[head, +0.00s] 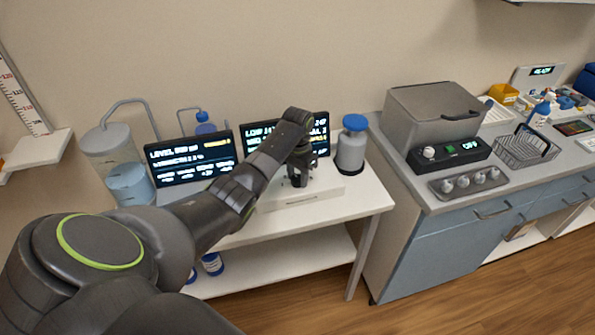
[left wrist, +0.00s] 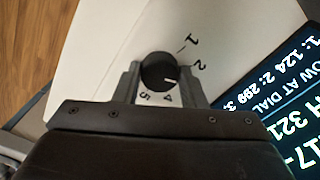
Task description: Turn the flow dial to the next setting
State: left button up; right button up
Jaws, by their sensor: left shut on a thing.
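The flow dial (left wrist: 158,71) is a round black knob on a white panel (left wrist: 105,40). My left gripper (left wrist: 160,82) is shut on it, one finger on each side. The dial's white pointer mark faces right, between the printed 2 (left wrist: 200,65) and 4 (left wrist: 167,97); the right finger covers the panel there. A 1 stands above the 2, and a 5 stands left of the 4. In the head view my left gripper (head: 298,179) reaches down to the white unit (head: 315,195) and hides the dial. My right gripper is not in view.
A display with a line about the dial (left wrist: 275,95) stands close behind; in the head view this display (head: 320,140) is partly behind my arm. A second display (head: 190,158) and a cylinder tank (head: 130,185) are left. A blue-capped canister (head: 351,148) stands right.

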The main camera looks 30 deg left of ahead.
aim_at(298, 177)
pick_arm(q)
jog(key=shift+m+p, duration=0.85)
jog(key=shift+m, duration=1.25)
jog(key=shift+w, duration=0.1)
jog(key=o, duration=1)
notch_tip(298, 177, up, 18)
jog(key=p, duration=0.1)
jog(key=shift+f+p, duration=0.25)
jog(key=shift+p, duration=0.05)
jog(key=shift+f, duration=0.1)
